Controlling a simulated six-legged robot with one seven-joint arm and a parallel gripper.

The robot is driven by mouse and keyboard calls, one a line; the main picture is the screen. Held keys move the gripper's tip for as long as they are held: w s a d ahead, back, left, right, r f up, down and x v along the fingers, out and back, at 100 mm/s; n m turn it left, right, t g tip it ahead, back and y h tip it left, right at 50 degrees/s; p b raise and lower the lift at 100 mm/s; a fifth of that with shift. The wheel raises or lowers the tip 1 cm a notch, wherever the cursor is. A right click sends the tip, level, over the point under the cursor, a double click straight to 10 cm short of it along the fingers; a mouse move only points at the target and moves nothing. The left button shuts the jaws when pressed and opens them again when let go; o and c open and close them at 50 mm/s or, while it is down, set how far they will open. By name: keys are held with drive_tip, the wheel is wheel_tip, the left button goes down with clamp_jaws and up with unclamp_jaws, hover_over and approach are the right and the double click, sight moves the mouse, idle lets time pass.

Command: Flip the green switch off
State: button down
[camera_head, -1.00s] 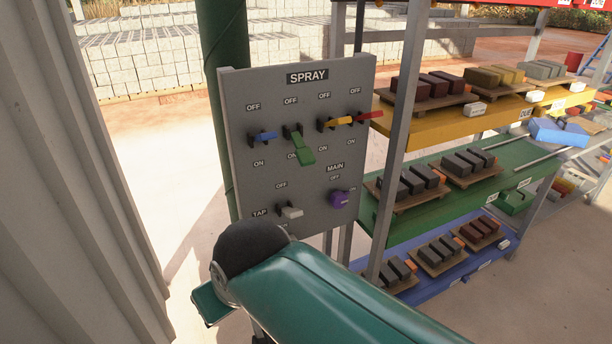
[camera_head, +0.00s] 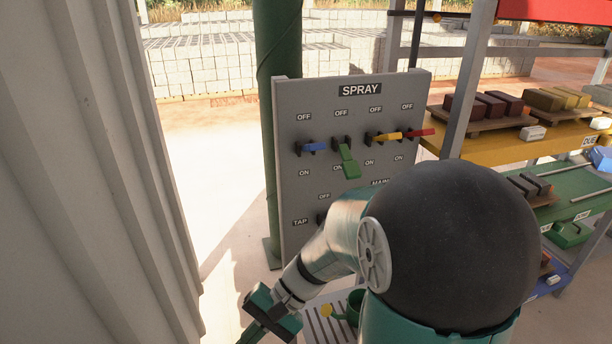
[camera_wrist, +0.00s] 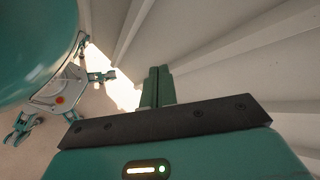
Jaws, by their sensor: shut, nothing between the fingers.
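The green switch (camera_head: 348,162) is on the grey SPRAY panel (camera_head: 320,208). Its lever slants down toward the ON label, below its OFF label. My gripper (camera_head: 262,318) is low in front of the panel, down and left of the switch and well apart from it. In the wrist view its two green fingers (camera_wrist: 157,86) are together with nothing between them, pointing toward pale ribbed sheeting. The panel is not seen in the wrist view. My arm hides the lower right of the panel in the head view.
Blue (camera_head: 314,147), yellow (camera_head: 389,136) and red (camera_head: 420,133) levers flank the green switch. A ribbed wall (camera_head: 90,170) stands close at left. Shelves with blocks (camera_head: 560,140) stand at right. A green watering can (camera_head: 354,306) is low behind my arm.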

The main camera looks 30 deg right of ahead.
sight(348, 161)
drive_tip(key=w+d+r+m+t+y, duration=0.2)
drive_tip(key=w+d+m+t+y, duration=0.1)
drive_tip(key=w+d+m+t, duration=0.4)
drive_tip(key=w+d+r+m+t+y, duration=0.2)
drive_tip(key=d+m+t, duration=0.3)
drive_tip(key=t, duration=0.3)
drive_tip(key=s+d+m+t+h, duration=0.1)
drive_tip(key=d+m+t+h, duration=0.4)
drive_tip(key=d+m+h, duration=0.4)
drive_tip(key=s+d+r+m+t+h, duration=0.1)
drive_tip(key=d+m+t+h, duration=0.4)
drive_tip(key=d+m+h, duration=0.5)
drive_tip(key=d+h, duration=0.2)
drive_tip(key=h, duration=0.2)
drive_tip(key=shift+s+d+r, duration=0.25)
drive_tip(key=shift+s, duration=0.05)
drive_tip(key=shift+r, duration=0.1)
drive_tip(key=w+d+r, duration=0.1)
drive_tip(key=w+r, duration=0.4)
drive_tip(key=r, duration=0.5)
drive_tip(key=shift+w+d, duration=0.2)
drive_tip(key=shift+d, duration=0.05)
